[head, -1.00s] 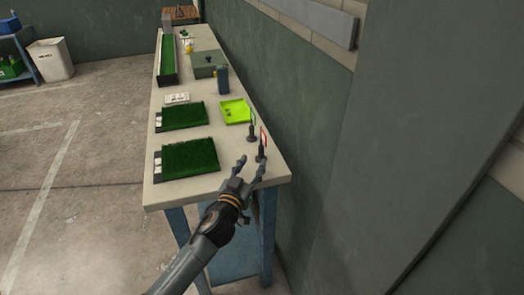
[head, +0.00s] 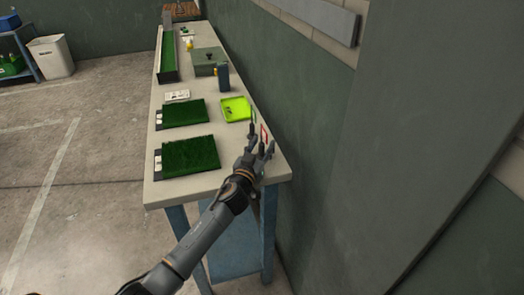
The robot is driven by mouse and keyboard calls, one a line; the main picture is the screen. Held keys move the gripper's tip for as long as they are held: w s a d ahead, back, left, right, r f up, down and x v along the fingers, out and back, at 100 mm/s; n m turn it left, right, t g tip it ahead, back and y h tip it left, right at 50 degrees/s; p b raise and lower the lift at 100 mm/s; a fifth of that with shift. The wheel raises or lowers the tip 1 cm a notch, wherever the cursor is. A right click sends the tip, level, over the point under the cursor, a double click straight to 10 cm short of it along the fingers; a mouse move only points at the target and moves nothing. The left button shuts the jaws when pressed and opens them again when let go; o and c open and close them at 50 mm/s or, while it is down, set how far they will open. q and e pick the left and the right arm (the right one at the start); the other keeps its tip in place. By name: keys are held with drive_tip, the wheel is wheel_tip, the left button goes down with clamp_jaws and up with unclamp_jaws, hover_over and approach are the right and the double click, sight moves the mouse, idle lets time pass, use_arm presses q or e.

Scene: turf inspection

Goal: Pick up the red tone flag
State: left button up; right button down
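The red tone flag (head: 265,132) is a thin red outline on a dark stand near the right edge of the bench. My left gripper (head: 261,146) is at its stand, with the fingers apart and reaching around or just in front of it. The gripper hides the lower part of the stand, and I cannot tell whether the fingers touch it. A green flag (head: 254,117) stands just behind, its stand partly hidden by the gripper. My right gripper is not in view.
On the bench (head: 185,193) are two turf samples (head: 190,155) (head: 184,112), a lime-green tray (head: 236,109), a blue-grey device (head: 222,77) and a grey-green box (head: 208,63). A wall (head: 306,140) runs close along the right side.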

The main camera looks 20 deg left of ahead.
use_arm(q)
drive_tip(key=c, duration=0.7)
clamp_jaws()
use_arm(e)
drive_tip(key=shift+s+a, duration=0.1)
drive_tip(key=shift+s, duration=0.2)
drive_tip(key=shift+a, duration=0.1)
